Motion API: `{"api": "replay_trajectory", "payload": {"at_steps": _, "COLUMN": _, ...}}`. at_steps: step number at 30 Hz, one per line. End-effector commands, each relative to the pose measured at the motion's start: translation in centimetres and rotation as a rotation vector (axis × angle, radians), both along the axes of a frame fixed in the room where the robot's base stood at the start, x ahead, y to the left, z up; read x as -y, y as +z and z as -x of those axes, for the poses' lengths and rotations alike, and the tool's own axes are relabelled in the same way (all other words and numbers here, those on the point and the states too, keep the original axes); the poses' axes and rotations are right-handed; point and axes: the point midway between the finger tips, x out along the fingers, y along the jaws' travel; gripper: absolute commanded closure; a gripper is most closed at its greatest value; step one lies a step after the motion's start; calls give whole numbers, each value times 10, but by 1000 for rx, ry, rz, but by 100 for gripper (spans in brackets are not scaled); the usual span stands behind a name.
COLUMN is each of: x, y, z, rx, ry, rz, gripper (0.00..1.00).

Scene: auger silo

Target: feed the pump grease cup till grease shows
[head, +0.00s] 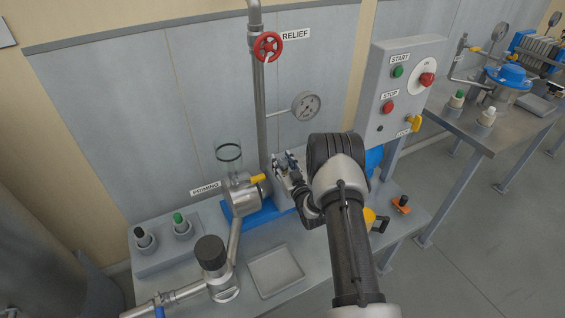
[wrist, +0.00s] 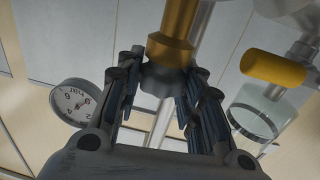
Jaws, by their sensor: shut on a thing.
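My gripper (head: 287,168) is at the right side of the pump (head: 243,200) in the head view. In the wrist view its fingers (wrist: 163,90) are shut on the dark grey cap (wrist: 164,77) of what looks like the grease cup. A brass-coloured fitting (wrist: 170,48) joins directly onto the cap. The fingers touch the cap from both sides. In the head view the cup is hidden by my gripper or too small to tell. I cannot see any grease in either view.
A yellow handle (head: 258,178) is close left of my gripper, below a glass priming cup (head: 229,160). A pressure gauge (head: 306,106) and a red relief wheel (head: 268,46) are above. A control box (head: 395,85) stands right. An empty tray (head: 275,271) lies in front.

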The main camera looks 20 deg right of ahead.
Motion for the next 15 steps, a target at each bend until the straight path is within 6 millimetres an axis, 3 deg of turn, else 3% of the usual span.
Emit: {"api": "replay_trajectory", "payload": {"at_steps": 15, "x": -5, "y": -1, "z": -1, "rx": -1, "ry": -479, "rz": 0, "gripper": 89}}
